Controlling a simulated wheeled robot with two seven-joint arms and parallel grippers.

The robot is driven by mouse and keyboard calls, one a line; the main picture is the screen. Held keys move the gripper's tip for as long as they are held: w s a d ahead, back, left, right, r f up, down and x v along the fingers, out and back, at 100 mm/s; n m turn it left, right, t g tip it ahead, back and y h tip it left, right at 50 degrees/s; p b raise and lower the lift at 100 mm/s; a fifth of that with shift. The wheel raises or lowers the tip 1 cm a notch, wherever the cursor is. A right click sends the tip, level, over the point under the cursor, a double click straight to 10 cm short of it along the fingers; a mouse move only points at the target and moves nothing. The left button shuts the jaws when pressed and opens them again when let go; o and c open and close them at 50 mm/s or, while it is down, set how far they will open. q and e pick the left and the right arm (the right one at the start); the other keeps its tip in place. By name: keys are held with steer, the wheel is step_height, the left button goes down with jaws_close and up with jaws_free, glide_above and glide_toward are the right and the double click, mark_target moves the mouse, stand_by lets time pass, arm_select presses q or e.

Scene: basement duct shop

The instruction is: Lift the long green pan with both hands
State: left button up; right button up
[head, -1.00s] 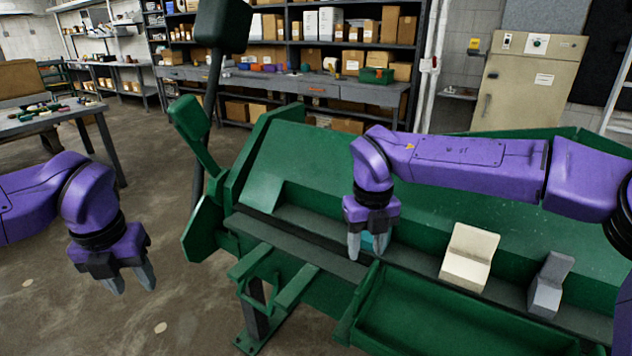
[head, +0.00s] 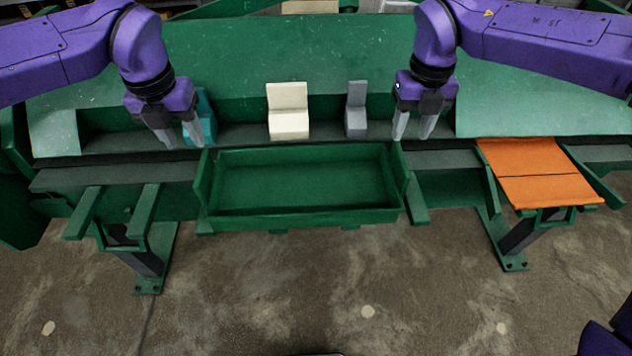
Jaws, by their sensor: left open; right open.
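The long green pan (head: 300,217) is an empty, open tray at the front of the green bench, in the middle of the head view. Its short end walls are at left and right. My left gripper (head: 184,139) is open, pointing down beyond the pan's left end, and partly covers a teal block (head: 207,118). My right gripper (head: 413,131) is open, pointing down just beyond the pan's right end. Both appear apart from the pan, and nothing shows between their fingers.
A cream block (head: 288,112) and a grey block (head: 356,110) stand in the trough of the green bench (head: 330,50) behind the pan. An orange panel (head: 538,172) lies at the right. The concrete floor in front is clear.

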mark_target(199, 165)
arm_select(q)
steer(key=shift+a, duration=0.1)
arm_select(e)
steer(key=shift+a, duration=0.1)
arm_select(q)
steer(key=f, duration=0.3)
steer(key=w+f, duration=0.1)
steer(key=f, duration=0.6)
steer(key=shift+w+f, duration=0.15)
steer(key=shift+f, duration=0.1)
arm_select(e)
step_height(199, 165, down, 10)
steer(key=shift+f, duration=0.25)
arm_select(q)
jaws_close()
arm_select(e)
jaws_close()
arm_select(q)
steer(key=shift+w+a, duration=0.1)
arm_select(e)
steer(key=shift+d, duration=0.3)
